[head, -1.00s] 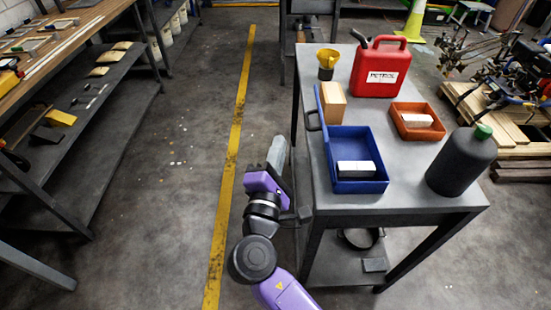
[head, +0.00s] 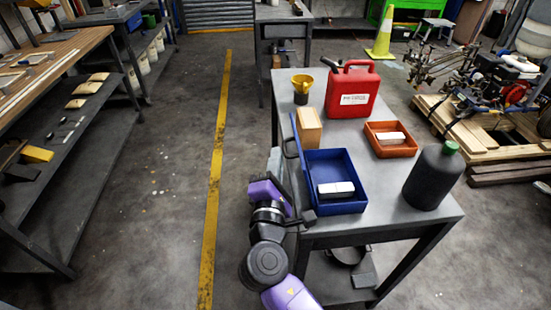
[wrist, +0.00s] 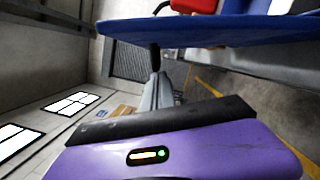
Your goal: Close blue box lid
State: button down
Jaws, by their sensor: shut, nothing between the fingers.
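The blue box (head: 352,206) sits open on the grey table, with white blocks inside. Its blue lid (head: 296,135) stands upright along the box's left side, seen nearly edge-on. In the wrist view the lid (wrist: 220,32) crosses the top as a wide blue panel. My gripper (head: 275,160) is just left of the table's left edge, beside the lid, on the side away from the box. In the wrist view its grey fingers (wrist: 158,95) are together and empty, below the lid's edge. I cannot tell whether they touch it.
On the table (head: 395,205) stand a red petrol can (head: 352,90), a yellow-topped cup (head: 302,90), a tan block (head: 309,128) by the lid, an orange tray (head: 372,141) and a dark bottle (head: 432,178). Open floor lies left of the table.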

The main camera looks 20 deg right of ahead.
jog(key=shift+d+r, duration=0.1)
jog(key=shift+s+d+r+m+p, duration=0.3)
jog(key=shift+d+r+m+p, duration=0.2)
jog(key=shift+d+r+m, duration=0.55)
jog(key=d+m, duration=0.1)
jog(key=d+m+g, duration=0.1)
jog(key=s+d+r+m+p, duration=0.1)
jog(key=m, duration=0.1)
jog(key=s+d+f+m+y, duration=0.1)
jog(key=d+m, duration=0.3)
jog(key=s+d+f+m+y+p, duration=0.1)
jog(key=d+f+m, duration=0.1)
jog(key=d+m, duration=0.2)
jog(key=s+d+f+m+g+y, duration=0.1)
jog(key=s+d+f+m, duration=0.1)
jog(key=d+m, duration=0.2)
jog(key=shift+d, duration=0.15)
jog(key=shift+s+d+f, duration=0.15)
jog(key=shift+d+f, duration=0.15)
jog(key=shift+f, duration=0.1)
jog(key=shift+f, duration=0.1)
